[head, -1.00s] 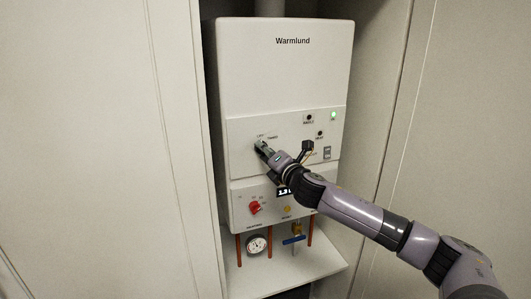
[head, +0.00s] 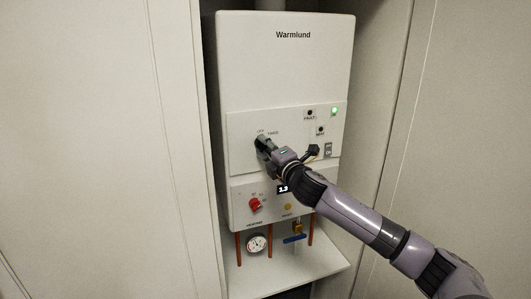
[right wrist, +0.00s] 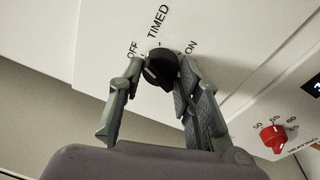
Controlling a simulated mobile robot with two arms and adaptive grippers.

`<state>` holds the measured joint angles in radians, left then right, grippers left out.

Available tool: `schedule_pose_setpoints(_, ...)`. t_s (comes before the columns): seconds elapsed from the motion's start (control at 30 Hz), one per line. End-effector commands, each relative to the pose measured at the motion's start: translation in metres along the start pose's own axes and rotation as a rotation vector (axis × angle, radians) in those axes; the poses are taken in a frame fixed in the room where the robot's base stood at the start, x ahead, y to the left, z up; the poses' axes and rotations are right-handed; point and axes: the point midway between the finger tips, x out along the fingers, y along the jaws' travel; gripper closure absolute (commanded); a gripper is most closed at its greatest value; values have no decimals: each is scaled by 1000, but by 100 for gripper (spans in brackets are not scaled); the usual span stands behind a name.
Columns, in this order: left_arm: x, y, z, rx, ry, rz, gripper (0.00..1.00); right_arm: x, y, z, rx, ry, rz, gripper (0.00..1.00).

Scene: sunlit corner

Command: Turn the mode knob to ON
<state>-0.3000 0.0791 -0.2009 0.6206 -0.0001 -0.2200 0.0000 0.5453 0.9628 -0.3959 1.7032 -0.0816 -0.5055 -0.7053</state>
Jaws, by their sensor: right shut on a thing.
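The mode knob (right wrist: 161,68) is black and sits on the white front panel of the boiler (head: 284,65), among the printed labels OFF, TIMED and ON. In the right wrist view, I cannot tell for certain which label it points to. My right gripper (right wrist: 160,74) is shut on the knob, one finger on each side of it. In the head view, my right gripper (head: 266,148) reaches the panel from the lower right and hides most of the knob. My left gripper is not in view.
A green lamp (head: 334,111) is lit. A gauge (head: 257,244) and a blue-handled valve (head: 294,239) hang below. Cabinet walls flank the boiler closely.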

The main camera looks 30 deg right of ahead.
Motion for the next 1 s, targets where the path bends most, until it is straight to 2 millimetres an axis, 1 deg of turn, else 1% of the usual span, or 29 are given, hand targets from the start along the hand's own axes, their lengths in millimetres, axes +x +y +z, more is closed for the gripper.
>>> schedule_pose_setpoints(0.03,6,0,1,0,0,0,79,0,-6,-3,47,-1,0,96)
schedule_pose_setpoints(0.4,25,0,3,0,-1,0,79,0,-7,-4,397,-27,37,96)
schedule_pose_setpoints(0.7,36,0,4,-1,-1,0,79,0,-7,-5,681,-49,66,96)
schedule_pose_setpoints(1.0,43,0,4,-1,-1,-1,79,0,-7,-6,964,-71,95,96)
